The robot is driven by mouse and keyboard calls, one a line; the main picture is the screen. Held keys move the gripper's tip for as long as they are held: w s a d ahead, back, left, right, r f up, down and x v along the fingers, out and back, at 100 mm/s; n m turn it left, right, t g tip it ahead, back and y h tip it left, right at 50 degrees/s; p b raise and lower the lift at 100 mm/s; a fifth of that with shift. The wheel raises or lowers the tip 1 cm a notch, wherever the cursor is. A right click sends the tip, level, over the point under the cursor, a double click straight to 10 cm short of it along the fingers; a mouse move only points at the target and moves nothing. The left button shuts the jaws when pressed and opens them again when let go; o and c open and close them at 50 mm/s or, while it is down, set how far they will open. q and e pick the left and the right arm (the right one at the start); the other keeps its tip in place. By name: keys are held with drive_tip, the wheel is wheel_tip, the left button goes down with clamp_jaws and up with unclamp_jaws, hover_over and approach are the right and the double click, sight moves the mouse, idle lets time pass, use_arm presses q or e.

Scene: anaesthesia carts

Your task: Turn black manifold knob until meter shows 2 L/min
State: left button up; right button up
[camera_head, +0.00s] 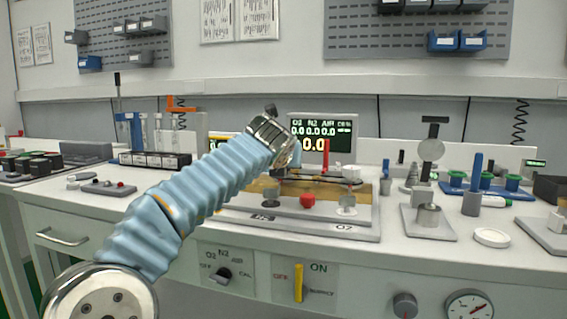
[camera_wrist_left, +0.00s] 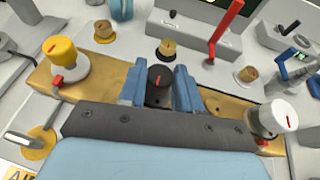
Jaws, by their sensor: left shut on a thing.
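My right gripper is not in view.
A yellow knob (camera_wrist_left: 61,51) and a white knob (camera_wrist_left: 276,118) flank the black knob on the bar. A red lever (camera_wrist_left: 226,24) stands behind. In front are a red knob (camera_head: 307,201) and, on the cart panel, a yellow supply lever (camera_head: 298,283).

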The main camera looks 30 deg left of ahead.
use_arm(q)
drive_tip(key=shift+d, duration=0.1)
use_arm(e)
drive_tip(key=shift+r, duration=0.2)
use_arm(q)
drive_tip(key=n+g+y+p, duration=0.2)
drive_tip(key=n+y, duration=0.1)
drive_tip(key=shift+w+d+r, duration=0.15)
drive_tip(key=shift+d+r, duration=0.05)
drive_tip(key=n+g+y+p, duration=0.2)
drive_tip(key=shift+w+d+n+p, duration=0.1)
drive_tip(key=shift+w+n+p, duration=0.05)
drive_tip(key=shift+n+p, duration=0.2)
drive_tip(key=n+g+y+p, duration=0.1)
drive_tip(key=n+g+p, duration=0.1)
drive_tip(key=shift+n+g+y+p, duration=0.25)
drive_tip(key=shift+g+y+p, duration=0.05)
drive_tip(key=shift+g, duration=0.1)
drive_tip(key=shift+w+f+n+g+y+p, duration=0.15)
drive_tip(key=shift+n+g+y+p, duration=0.15)
drive_tip(key=shift+n+g+p, duration=0.25)
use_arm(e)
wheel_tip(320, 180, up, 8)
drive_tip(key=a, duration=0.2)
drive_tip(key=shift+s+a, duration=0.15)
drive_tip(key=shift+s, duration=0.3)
use_arm(q)
drive_tip(key=o, duration=1)
drive_tip(key=shift+o, duration=0.2)
